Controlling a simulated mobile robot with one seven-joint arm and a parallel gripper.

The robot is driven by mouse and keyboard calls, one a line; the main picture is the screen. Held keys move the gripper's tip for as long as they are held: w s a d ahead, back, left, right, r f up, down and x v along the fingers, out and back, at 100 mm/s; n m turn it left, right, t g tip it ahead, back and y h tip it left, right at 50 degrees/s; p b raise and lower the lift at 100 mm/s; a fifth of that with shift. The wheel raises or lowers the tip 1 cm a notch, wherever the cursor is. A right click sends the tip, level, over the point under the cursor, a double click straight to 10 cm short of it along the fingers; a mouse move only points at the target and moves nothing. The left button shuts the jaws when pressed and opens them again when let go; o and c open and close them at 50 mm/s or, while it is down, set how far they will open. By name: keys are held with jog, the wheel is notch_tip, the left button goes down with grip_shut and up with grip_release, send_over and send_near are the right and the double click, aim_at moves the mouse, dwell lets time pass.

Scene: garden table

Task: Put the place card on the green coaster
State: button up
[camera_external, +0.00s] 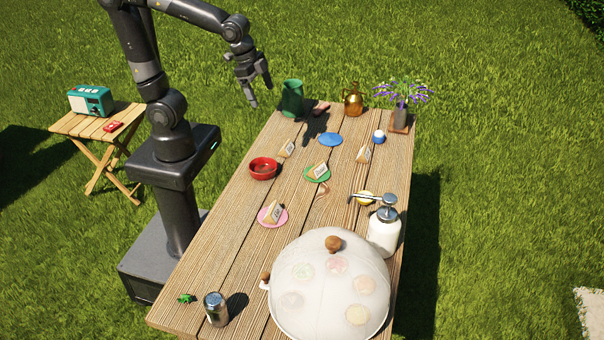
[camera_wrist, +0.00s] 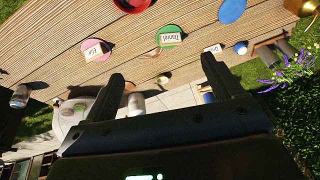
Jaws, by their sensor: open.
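A wedge-shaped place card (camera_external: 319,170) stands on the green coaster (camera_external: 308,176) near the table's middle. In the wrist view this card (camera_wrist: 171,37) reads something like "Daniel" and rests on the green coaster (camera_wrist: 168,28). Another card (camera_external: 272,212) stands on a pink coaster (camera_external: 281,219). Two more stand on bare wood: one (camera_external: 287,148) near the red bowl and one (camera_external: 363,154) on the right. My gripper (camera_external: 257,90) is open and empty, high beyond the table's far left corner, apart from all cards. Its spread fingers (camera_wrist: 163,88) show in the wrist view.
A red bowl (camera_external: 263,168) and an empty blue coaster (camera_external: 331,139) lie near the cards. A green pitcher (camera_external: 292,98), a gold pot (camera_external: 353,103) and a flower vase (camera_external: 400,115) line the far end. A white dispenser (camera_external: 383,235) and a domed cover (camera_external: 330,285) fill the near right.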

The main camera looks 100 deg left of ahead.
jog(key=s+r+n+t, duration=0.1)
jog(key=s+t, duration=0.1)
jog(key=s, duration=0.9)
jog(key=shift+d+n+h, duration=0.3)
jog(key=shift+d+h, duration=0.05)
jog(key=shift+h, duration=0.05)
